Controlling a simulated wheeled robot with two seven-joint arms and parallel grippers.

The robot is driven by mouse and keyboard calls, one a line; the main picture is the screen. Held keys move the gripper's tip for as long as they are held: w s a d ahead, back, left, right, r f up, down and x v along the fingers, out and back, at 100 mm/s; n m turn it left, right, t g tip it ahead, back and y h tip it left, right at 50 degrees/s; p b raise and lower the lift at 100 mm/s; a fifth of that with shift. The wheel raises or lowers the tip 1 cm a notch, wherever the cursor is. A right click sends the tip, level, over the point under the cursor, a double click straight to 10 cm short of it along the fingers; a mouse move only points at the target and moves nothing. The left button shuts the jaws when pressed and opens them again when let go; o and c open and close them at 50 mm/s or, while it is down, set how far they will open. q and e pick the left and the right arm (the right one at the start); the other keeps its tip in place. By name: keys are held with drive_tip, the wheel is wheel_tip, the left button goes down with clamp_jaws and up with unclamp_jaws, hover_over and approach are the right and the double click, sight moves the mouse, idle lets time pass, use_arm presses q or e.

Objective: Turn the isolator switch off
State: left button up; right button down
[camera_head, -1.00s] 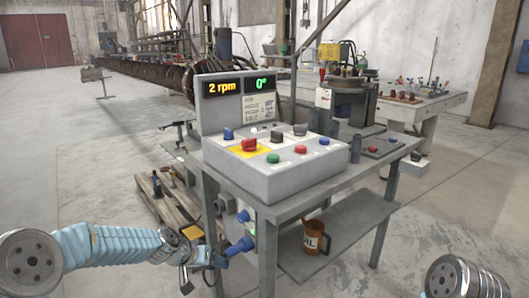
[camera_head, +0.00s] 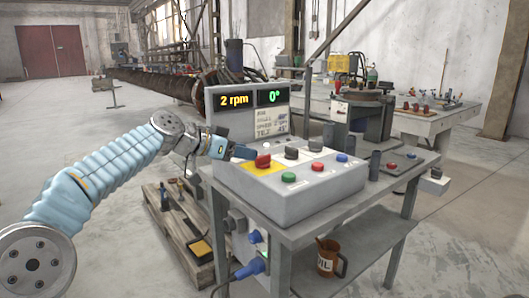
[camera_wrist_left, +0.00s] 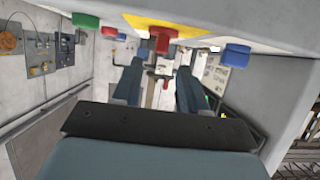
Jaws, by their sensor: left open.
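The red switch (camera_head: 263,161) on a yellow plate (camera_head: 250,169) stands on the sloped top of the grey control box (camera_head: 300,200); it looks like the isolator. My right gripper is not in view.
The display (camera_head: 247,100) behind the box reads 2 rpm and 0°. Black, green, red and blue controls sit near the switch. An orange oil mug (camera_head: 327,258) is on the lower shelf. A pallet (camera_head: 185,225) lies on the floor at left.

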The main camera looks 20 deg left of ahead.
sight(262, 155)
use_arm(q)
drive_tip(key=p+x, duration=0.1)
drive_tip(key=x, duration=0.6)
drive_tip(key=shift+w+f+p, duration=0.1)
drive_tip(key=shift+f+p, duration=0.05)
drive_tip(key=shift+p, duration=0.15)
clamp_jaws()
